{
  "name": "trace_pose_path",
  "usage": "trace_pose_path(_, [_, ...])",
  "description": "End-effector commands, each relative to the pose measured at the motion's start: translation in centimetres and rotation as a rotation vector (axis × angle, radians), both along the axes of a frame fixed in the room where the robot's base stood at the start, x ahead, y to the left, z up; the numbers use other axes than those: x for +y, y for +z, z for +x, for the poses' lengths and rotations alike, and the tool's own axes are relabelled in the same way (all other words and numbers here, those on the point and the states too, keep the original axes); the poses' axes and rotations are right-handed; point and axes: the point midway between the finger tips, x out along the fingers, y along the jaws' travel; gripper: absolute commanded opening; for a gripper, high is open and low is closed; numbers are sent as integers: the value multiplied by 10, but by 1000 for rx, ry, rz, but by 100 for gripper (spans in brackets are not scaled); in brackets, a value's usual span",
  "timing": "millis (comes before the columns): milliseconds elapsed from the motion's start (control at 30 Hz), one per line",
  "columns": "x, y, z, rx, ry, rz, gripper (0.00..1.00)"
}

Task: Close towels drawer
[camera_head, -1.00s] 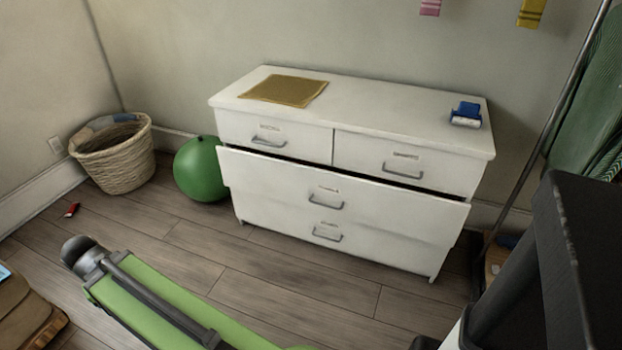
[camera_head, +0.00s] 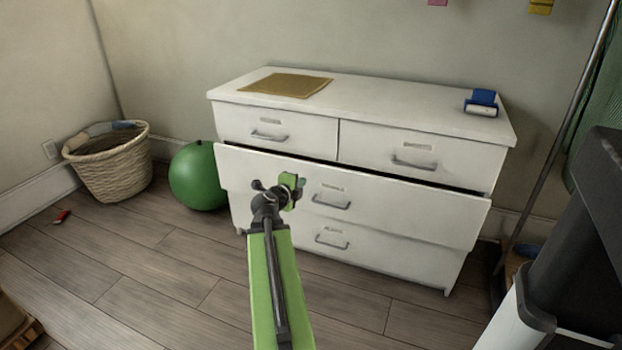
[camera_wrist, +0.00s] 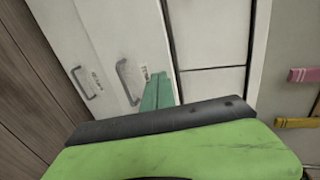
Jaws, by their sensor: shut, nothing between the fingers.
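A white dresser (camera_head: 400,265) stands against the back wall. Its wide middle drawer (camera_head: 400,200) is pulled out a little, with a dark gap along its top edge. Which drawer is the towels drawer cannot be read; the small labels are illegible. The two top drawers and the bottom drawer look shut. My gripper (camera_head: 297,186) is in front of the left part of the middle drawer. In the wrist view, my gripper (camera_wrist: 158,90) is shut and empty, its green fingertips beside the drawer's handle (camera_wrist: 128,82). Whether they touch the drawer front cannot be told.
A green ball (camera_head: 196,178) and a wicker basket (camera_head: 110,170) stand left of the dresser. A tan mat (camera_head: 285,85) and a blue item (camera_head: 482,102) lie on top. A small red object (camera_head: 61,216) lies on the floor. A pole (camera_head: 560,140) leans at right.

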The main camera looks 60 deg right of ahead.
Motion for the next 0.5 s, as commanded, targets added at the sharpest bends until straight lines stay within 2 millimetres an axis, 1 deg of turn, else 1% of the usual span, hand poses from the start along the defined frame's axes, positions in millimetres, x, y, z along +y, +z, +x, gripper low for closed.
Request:
trace_pose_path(400, [-84,-30,7,2,-2,1,0])
trace_pose_path(467, [-96,-33,7,1,-2,1,0])
trace_pose_path(500, [-103,-30,7,0,-2,2,0])
